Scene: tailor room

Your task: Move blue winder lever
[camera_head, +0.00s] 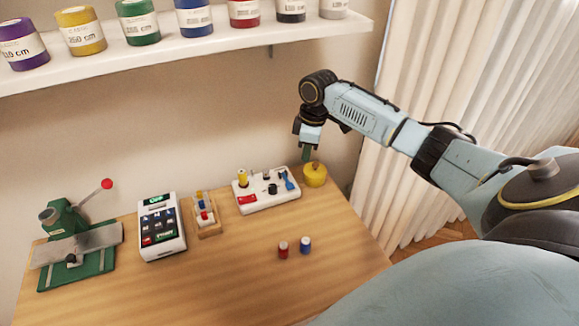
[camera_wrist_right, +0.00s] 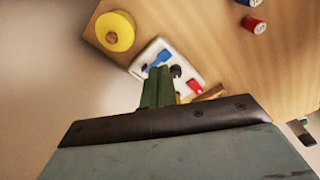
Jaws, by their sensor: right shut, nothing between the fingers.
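The blue winder lever (camera_head: 289,183) stands at the right end of the white winder base (camera_head: 270,202) on the table. In the right wrist view the lever (camera_wrist_right: 160,59) shows just beyond my fingertips, on the white base (camera_wrist_right: 147,52). My right gripper (camera_head: 306,154) is shut and empty, pointing down above and slightly right of the lever, apart from it in the head view. In the right wrist view its green fingers (camera_wrist_right: 158,84) are together and hide part of the base. My left gripper is not in view.
A yellow round object (camera_head: 315,175) stands just right of the winder. A red spool (camera_head: 283,249) and a blue spool (camera_head: 305,245) stand in front. A keypad device (camera_head: 161,226) and green press (camera_head: 75,245) are at left. A shelf (camera_head: 200,48) of spools hangs above.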

